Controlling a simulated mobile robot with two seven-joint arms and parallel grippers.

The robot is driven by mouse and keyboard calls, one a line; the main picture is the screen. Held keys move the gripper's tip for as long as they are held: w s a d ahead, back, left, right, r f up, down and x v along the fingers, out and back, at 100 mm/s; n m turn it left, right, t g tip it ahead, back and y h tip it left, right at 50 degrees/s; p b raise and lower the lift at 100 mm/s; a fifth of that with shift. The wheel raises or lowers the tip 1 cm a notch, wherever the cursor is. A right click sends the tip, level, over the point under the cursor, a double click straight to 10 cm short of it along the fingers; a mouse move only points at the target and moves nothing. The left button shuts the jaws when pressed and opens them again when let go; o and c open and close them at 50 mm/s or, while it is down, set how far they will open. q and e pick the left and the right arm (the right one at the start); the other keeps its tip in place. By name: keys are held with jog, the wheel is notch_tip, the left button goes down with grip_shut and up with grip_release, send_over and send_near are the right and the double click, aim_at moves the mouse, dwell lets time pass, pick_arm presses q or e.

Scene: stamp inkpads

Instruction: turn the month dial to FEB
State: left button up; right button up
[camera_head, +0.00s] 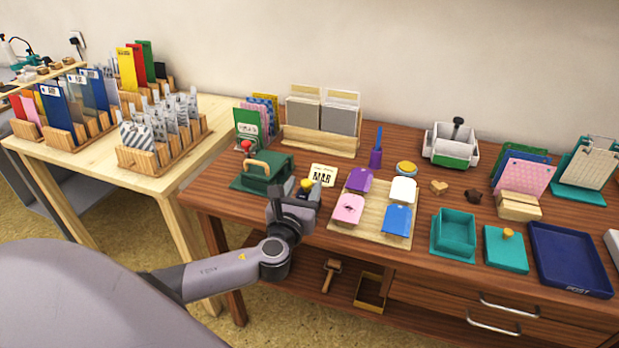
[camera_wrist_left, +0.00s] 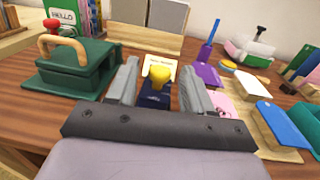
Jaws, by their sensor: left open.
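The month dial's yellow knob (camera_head: 307,184) stands on a dark blue body near the front left of the brown table; it also shows in the left wrist view (camera_wrist_left: 160,76). Behind it is a cream card (camera_head: 322,174) that reads MAR. My left gripper (camera_head: 303,191) is open. In the left wrist view its two fingers (camera_wrist_left: 160,84) stand on either side of the knob, with gaps showing between them and it. My gripper partly hides the blue body in the head view. My right gripper is not in view.
A green box with a wooden handle (camera_head: 264,168) stands close on the left of my gripper. A wooden board (camera_head: 371,222) with pink, purple, white and blue pads lies close on the right. Card racks (camera_head: 320,137) stand behind.

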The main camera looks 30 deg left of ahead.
aim_at(305, 186)
pick_arm(q)
jog(key=shift+x, duration=2.15)
grip_shut()
